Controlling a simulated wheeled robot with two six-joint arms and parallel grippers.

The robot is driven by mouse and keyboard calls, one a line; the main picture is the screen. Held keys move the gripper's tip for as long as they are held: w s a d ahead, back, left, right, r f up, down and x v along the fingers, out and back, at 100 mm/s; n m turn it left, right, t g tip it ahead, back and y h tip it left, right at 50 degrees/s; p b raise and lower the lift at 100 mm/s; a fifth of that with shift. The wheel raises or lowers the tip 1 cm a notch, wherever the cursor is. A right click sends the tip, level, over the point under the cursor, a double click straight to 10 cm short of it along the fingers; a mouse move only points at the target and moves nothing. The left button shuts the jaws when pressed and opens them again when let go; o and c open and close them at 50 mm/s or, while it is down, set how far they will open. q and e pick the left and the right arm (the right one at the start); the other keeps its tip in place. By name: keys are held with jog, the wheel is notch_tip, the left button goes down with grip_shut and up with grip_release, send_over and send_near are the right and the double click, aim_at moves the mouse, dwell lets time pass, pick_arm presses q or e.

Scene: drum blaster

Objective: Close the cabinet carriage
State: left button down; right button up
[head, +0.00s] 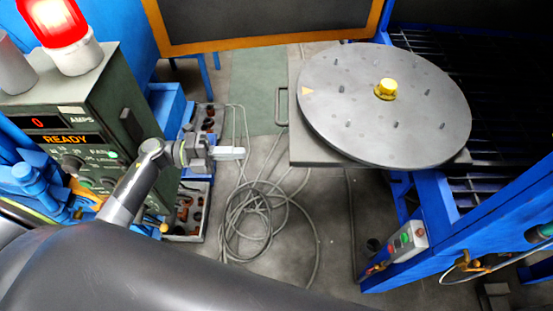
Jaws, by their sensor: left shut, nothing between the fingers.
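The cabinet carriage (310,148) is a grey plate with a large round grey turntable (350,110) on it. It sticks out to the left of the blue cabinet frame (440,205). A yellow knob (386,89) sits on the turntable. A dark handle (281,106) is on the carriage's left edge. My left gripper (240,153) is shut and empty, left of the carriage and apart from the handle. My right gripper is not in view.
A green control box (95,140) with a red lamp (55,20) stands at the left. Coiled cable (255,205) lies on the floor. A button box (405,242) is on the blue frame at the lower right. An orange-framed dark panel (265,20) stands at the back.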

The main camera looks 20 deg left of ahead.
pick_arm(q)
jog(key=p+x, duration=0.2)
jog(key=x, duration=0.8)
jog(key=shift+s+m+g+p, duration=0.3)
jog(key=shift+s+p, duration=0.05)
jog(key=shift+d, duration=0.2)
